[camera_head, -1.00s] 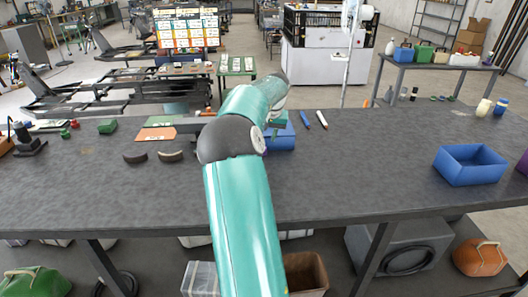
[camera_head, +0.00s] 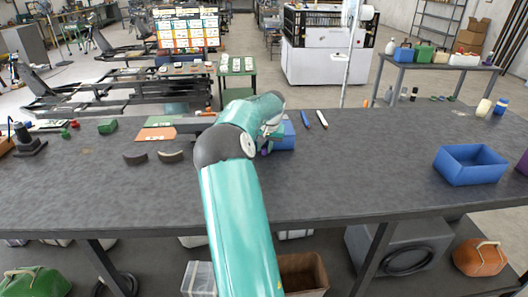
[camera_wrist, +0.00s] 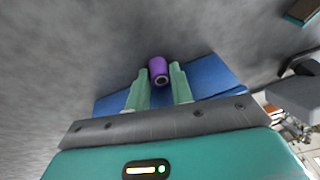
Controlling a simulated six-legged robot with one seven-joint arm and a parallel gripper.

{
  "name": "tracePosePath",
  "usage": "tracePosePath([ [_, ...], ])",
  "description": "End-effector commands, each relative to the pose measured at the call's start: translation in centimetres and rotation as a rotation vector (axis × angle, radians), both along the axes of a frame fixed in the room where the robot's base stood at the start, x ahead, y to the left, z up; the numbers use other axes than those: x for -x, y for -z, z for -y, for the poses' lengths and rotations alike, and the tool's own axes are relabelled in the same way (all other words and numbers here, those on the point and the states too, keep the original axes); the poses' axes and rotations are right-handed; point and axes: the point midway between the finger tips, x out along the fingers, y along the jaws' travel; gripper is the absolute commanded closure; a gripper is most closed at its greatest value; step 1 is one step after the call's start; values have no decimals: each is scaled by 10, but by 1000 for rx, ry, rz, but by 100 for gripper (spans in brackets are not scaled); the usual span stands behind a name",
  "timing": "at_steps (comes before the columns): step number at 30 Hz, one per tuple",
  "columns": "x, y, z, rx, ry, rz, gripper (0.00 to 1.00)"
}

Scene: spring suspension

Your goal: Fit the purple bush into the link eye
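The purple bush (camera_wrist: 157,66) is a short cylinder with a hole in its end. In the wrist view it sits between the tips of the two pale green fingers of my gripper (camera_wrist: 162,80), which appear to touch it on both sides. In the head view a bit of the purple bush (camera_head: 265,152) shows just below my gripper (camera_head: 267,145), in front of and left of a blue box (camera_head: 285,141). My arm hides part of that area. I cannot pick out the link eye clearly in either view.
The blue box (camera_wrist: 210,76) lies behind the fingers in the wrist view. Two dark curved pieces (camera_head: 170,156), an orange plate (camera_head: 156,135) and a green block (camera_head: 107,127) lie left on the bench. Pens (camera_head: 321,119) lie behind. An open blue bin (camera_head: 470,166) stands right. The bench between is clear.

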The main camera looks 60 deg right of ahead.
Motion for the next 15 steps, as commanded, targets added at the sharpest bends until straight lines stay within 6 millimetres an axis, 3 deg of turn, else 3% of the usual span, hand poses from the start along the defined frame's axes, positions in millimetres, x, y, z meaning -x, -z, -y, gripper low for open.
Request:
tracePosePath([
  [15,0,-7,0,-2,-1,0,100],
])
